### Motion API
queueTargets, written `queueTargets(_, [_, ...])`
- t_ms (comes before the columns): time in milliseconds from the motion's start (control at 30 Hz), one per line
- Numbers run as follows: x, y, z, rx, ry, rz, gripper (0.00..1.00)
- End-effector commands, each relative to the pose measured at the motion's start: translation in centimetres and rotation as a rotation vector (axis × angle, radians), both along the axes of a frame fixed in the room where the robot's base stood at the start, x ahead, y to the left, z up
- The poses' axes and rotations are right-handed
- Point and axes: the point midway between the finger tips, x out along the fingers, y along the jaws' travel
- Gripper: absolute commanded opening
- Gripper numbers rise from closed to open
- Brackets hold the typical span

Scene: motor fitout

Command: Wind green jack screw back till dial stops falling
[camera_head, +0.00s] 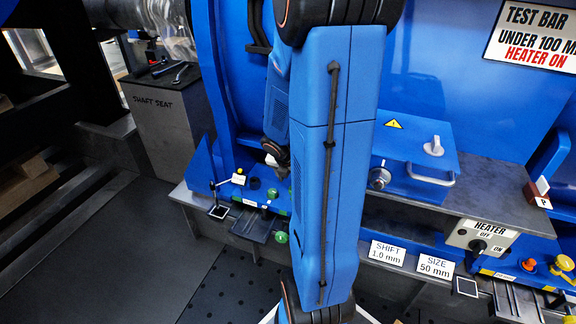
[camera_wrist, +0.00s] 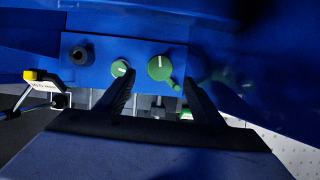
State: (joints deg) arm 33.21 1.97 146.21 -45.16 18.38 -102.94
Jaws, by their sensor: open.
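A blue panel (camera_wrist: 100,60) in the wrist view carries two round green knobs, each with a pale mark. The smaller green knob (camera_wrist: 120,68) is beside my left fingertip. The larger green knob (camera_wrist: 160,68), with a small handle at lower right, is between the fingertips. I cannot tell which is the jack screw. My gripper (camera_wrist: 159,82) is open, with nothing between its fingers. In the head view, the gripper end (camera_head: 281,166) is above the green parts (camera_head: 282,237) and partly hidden by my arm. No dial reading is legible.
A black knob (camera_wrist: 80,55) and a yellow-tagged rod (camera_wrist: 32,76) are left of the green knobs. A heater switch box (camera_head: 480,240) and size and shift labels are at right. A grey shaft seat block (camera_head: 160,120) stands at left. Open dark floor lies at lower left.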

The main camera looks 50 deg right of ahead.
Motion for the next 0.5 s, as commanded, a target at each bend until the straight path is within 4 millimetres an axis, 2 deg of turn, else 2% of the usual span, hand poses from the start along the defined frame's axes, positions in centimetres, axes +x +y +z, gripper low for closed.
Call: queueTargets(500, [-0.9,2.5,6.5,-0.001,-0.003,0.001,0.62])
